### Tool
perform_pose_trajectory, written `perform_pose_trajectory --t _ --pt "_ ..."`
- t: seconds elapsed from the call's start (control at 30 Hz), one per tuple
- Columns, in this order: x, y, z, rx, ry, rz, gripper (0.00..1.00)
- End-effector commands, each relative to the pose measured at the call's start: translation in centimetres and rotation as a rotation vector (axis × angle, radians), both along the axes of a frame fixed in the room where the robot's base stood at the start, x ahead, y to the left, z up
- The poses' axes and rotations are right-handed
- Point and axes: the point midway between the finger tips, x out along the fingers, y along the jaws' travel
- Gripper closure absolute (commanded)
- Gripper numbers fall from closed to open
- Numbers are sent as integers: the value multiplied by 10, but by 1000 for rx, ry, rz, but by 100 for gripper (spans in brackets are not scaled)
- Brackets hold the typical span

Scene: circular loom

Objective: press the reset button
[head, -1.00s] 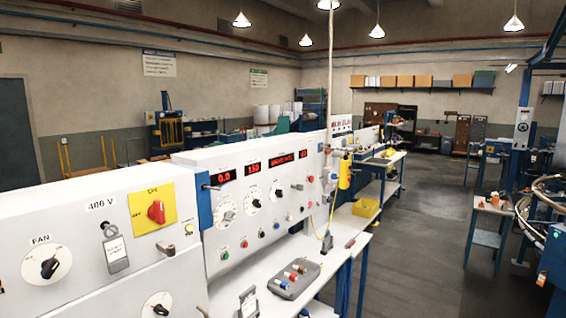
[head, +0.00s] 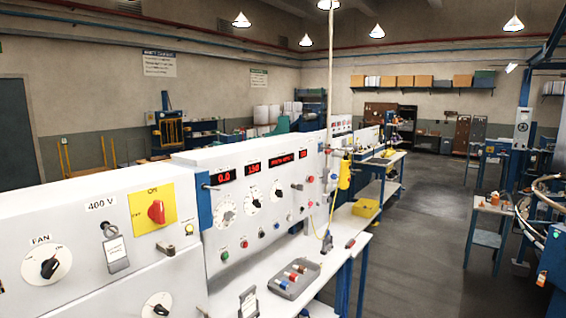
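A white control panel (head: 207,165) stands left of centre in the head view, with red lit displays along its top. A row of small buttons and knobs runs along its lower front. A green button (head: 224,256), a red button (head: 244,244) and a blue button (head: 276,225) show there. The labels are too small to read, so I cannot tell which one is the reset button. My gripper is not in view.
A nearer panel carries a FAN knob (head: 47,264) and a red switch on a yellow plate (head: 152,208). The white bench (head: 262,288) holds a grey tray (head: 311,284) with coloured pieces. The floor (head: 425,235) to the right is open.

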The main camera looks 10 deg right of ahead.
Motion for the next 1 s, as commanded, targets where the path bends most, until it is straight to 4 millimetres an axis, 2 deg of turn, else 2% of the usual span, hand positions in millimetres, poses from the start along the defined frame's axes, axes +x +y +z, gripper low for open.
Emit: perform_pose_trajectory --t 0.2,0.27,0.3,0.33,1.0 --pt "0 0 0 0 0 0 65" --pt "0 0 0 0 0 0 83" --pt "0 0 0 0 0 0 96" --pt "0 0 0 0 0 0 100" --pt "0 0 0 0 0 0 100"
